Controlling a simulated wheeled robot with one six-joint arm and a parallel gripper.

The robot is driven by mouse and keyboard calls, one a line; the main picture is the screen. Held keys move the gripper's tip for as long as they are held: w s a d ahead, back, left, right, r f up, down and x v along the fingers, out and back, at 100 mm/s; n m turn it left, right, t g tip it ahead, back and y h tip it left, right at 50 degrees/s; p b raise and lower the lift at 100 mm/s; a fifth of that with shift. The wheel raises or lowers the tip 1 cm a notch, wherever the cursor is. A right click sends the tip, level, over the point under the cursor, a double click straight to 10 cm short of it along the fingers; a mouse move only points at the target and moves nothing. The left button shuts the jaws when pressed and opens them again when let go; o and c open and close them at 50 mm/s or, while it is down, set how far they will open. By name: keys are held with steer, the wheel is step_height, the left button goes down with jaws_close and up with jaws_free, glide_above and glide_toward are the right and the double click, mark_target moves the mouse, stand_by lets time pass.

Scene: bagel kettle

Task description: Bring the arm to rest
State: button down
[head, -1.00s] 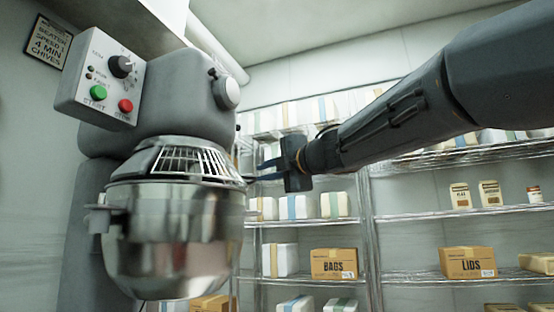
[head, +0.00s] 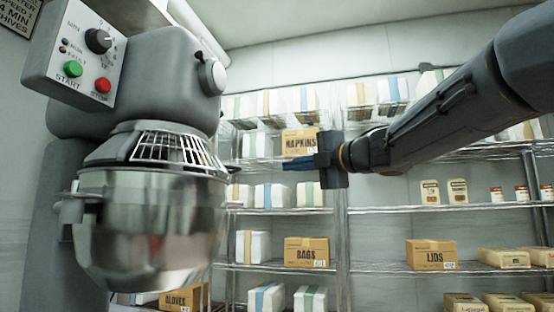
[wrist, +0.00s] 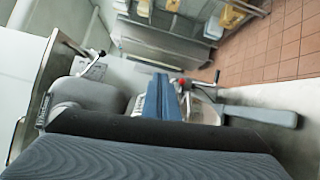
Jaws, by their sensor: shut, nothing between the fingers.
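My gripper (head: 300,163) is at the end of my raised arm, which reaches in from the right in the head view. Its blue fingers are together and empty, pointing left towards the mixer. In the wrist view the closed blue fingers (wrist: 160,98) stand upright in the middle. The grey mixer (head: 165,75) stands at left, with a shiny steel bowl (head: 150,225) under a wire guard (head: 170,147). My gripper is to the right of the mixer and looks apart from it.
The mixer's control box (head: 75,50) has a dial, a green START and a red STOP button. Wire shelves (head: 400,208) behind hold boxes marked NAPKINS (head: 300,142), BAGS (head: 306,252) and LIDS (head: 431,255). In the wrist view, a red-tiled floor (wrist: 285,45) shows at upper right.

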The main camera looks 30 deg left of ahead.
steer(key=shift+w+d, duration=0.15)
steer(key=shift+w, duration=0.05)
